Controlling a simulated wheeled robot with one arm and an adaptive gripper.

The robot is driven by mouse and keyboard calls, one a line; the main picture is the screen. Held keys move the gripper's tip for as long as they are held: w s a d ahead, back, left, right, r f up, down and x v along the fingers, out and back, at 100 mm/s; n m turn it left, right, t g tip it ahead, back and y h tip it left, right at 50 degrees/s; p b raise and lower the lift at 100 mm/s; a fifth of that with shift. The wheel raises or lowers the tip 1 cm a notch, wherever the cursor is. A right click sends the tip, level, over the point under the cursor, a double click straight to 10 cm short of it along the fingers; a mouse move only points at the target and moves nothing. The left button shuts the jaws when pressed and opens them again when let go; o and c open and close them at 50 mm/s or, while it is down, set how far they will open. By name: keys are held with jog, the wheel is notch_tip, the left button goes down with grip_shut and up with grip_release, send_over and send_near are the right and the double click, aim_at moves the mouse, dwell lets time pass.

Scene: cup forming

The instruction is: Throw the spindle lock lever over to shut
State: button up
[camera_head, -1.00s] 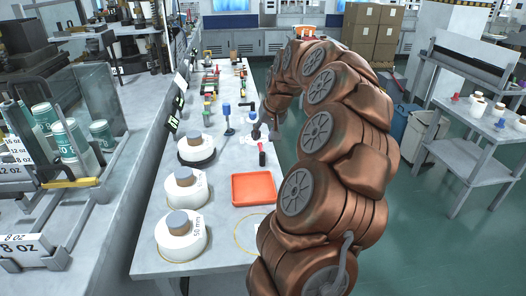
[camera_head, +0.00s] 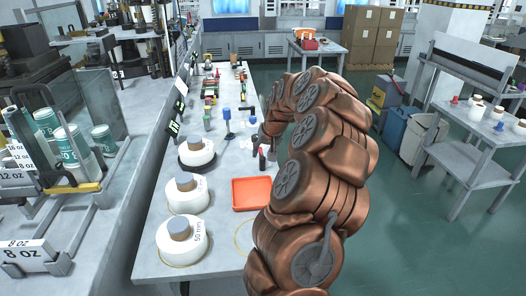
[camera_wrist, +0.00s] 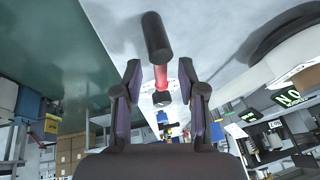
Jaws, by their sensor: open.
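The lever, with a black grip and a red shaft (camera_wrist: 161,78), stands between the two fingers of my gripper (camera_wrist: 160,70) in the wrist view. Its black grip extends past the fingertips and a dark block sits at the shaft's other end. The fingers are apart, one on each side, with gaps to the shaft. In the head view the lever (camera_head: 262,152) is small, at the bench's right side beyond the orange tray, partly hidden by my gripper (camera_head: 266,142). Which end position the lever is in cannot be told.
The orange tray (camera_head: 252,193) lies on the bench nearer than the lever. White spools (camera_head: 182,240) line the bench's left side. A blue-topped post (camera_head: 227,121) stands left of the lever. Open floor (camera_head: 410,240) lies to the right.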

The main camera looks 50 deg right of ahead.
grip_shut()
dwell(0.6)
